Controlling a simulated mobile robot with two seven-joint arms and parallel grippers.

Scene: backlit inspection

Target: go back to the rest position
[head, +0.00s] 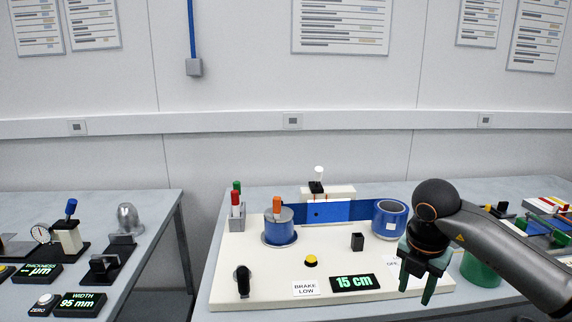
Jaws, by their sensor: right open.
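My right gripper (414,288) comes in from the right in the head view. Its two green fingers point down, apart and empty, in front of the right end of the white board (228,268). My left gripper is not in view. On the board, a blue strip (345,211) runs between a blue roll with an orange top (279,232) and a blue ring-shaped roll (389,219). A display reading 15 cm (354,283) lies just left of my right gripper. A label behind the gripper is partly hidden.
The board also carries a yellow button (311,261), a black lever (243,281) and a small black block (357,242). A green cylinder (481,268) stands partly behind my right arm. A separate table (147,259) with gauges stands left, across a gap.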

